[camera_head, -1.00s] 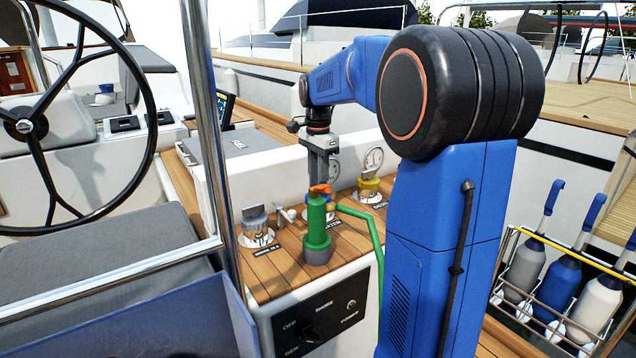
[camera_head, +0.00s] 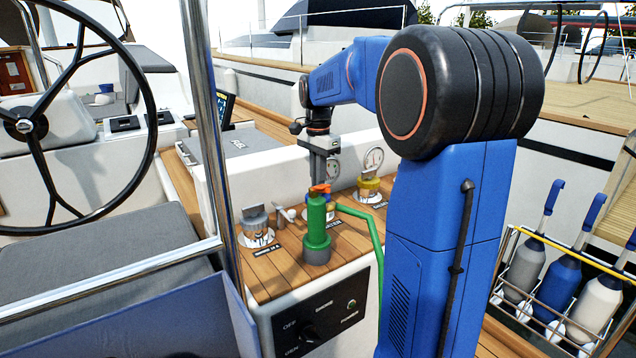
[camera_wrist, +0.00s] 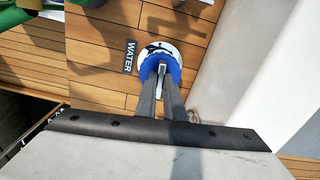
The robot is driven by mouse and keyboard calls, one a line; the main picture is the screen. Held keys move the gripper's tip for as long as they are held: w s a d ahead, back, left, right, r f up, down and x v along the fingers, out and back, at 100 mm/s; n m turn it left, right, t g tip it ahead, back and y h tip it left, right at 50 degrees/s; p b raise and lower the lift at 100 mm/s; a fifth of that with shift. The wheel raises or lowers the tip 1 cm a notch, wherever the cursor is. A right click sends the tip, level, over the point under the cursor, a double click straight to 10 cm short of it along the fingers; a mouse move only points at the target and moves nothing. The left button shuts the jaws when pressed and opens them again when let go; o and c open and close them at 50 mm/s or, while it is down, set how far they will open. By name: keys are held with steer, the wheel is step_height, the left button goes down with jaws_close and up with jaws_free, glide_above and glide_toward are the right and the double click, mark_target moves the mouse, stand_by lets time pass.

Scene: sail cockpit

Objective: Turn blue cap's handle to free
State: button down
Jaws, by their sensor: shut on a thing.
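The blue cap (camera_wrist: 146,67) sits on a round white plate on the wooden deck, beside a label reading WATER (camera_wrist: 130,56). A grey metal handle (camera_wrist: 162,67) stands up in its middle. My gripper (camera_wrist: 161,76) comes down from above and is shut on this handle, with a finger on each side. In the head view my gripper (camera_head: 320,172) points down behind the green nozzle, which hides most of the blue cap and the fingertips.
The green nozzle (camera_head: 317,235) with an orange lever and green hose stands upright in front of the cap. A grey cap (camera_head: 255,222) is at left, a yellow cap (camera_head: 368,187) at right. A metal post (camera_head: 205,110) and steering wheel (camera_head: 28,125) are further left.

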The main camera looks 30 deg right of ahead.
steer(key=n, duration=0.8)
steer(key=shift+n, duration=0.4)
steer(key=n, duration=0.4)
steer(key=shift+n, duration=1.9)
steer(key=c, duration=1.8)
jaws_free()
steer(key=shift+c, duration=0.2)
step_height(320, 180, up, 17)
steer(key=shift+r, duration=0.2)
